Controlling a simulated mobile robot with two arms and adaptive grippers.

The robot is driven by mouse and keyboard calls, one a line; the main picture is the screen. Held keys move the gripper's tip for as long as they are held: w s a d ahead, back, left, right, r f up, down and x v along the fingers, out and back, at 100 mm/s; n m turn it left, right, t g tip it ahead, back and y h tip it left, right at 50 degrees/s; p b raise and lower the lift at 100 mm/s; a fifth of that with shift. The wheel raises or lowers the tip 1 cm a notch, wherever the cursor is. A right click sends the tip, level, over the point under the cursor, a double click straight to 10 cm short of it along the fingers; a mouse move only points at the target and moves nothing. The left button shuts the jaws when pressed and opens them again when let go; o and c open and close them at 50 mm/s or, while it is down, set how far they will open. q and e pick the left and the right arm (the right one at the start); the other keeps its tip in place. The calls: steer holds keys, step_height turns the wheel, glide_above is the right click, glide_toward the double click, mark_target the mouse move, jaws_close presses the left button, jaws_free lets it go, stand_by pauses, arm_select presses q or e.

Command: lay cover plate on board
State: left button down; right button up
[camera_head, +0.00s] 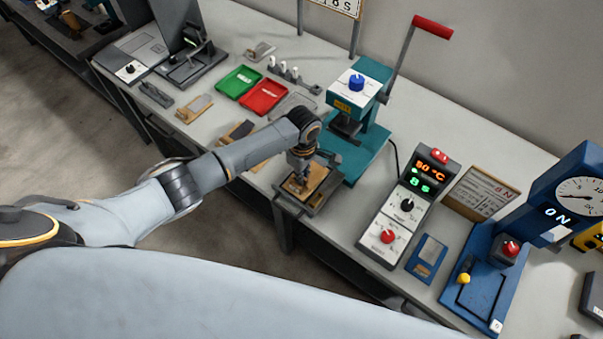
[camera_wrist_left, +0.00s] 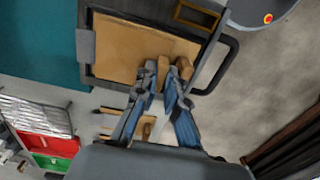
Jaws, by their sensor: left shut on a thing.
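A tan plate (camera_head: 317,180), which I take to be the cover plate, lies flat in a dark framed tray (camera_head: 322,208) at the front edge of the bench. In the left wrist view the plate (camera_wrist_left: 125,50) fills much of the dark frame (camera_wrist_left: 120,84), with a brown block at its near edge. My left gripper (camera_head: 298,186) is low over the plate; its fingers (camera_wrist_left: 167,72) are closed at the brown block. Any board beneath the plate is hidden. My right gripper is in neither view.
A teal press (camera_head: 352,100) with a red-handled lever stands just behind the tray. A controller box (camera_head: 408,205) is to its right. Green (camera_head: 239,81) and red (camera_head: 263,96) trays lie left of the press. A blue gauge stand (camera_head: 487,275) is at far right.

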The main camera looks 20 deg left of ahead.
arm_select(q)
steer(key=shift+a+f, duration=0.1)
steer(key=shift+f, duration=0.15)
steer(key=shift+f, duration=0.25)
steer(key=c, duration=1.3)
jaws_free()
steer(key=shift+c, duration=0.2)
step_height(320, 180, up, 12)
steer(key=shift+w, duration=0.2)
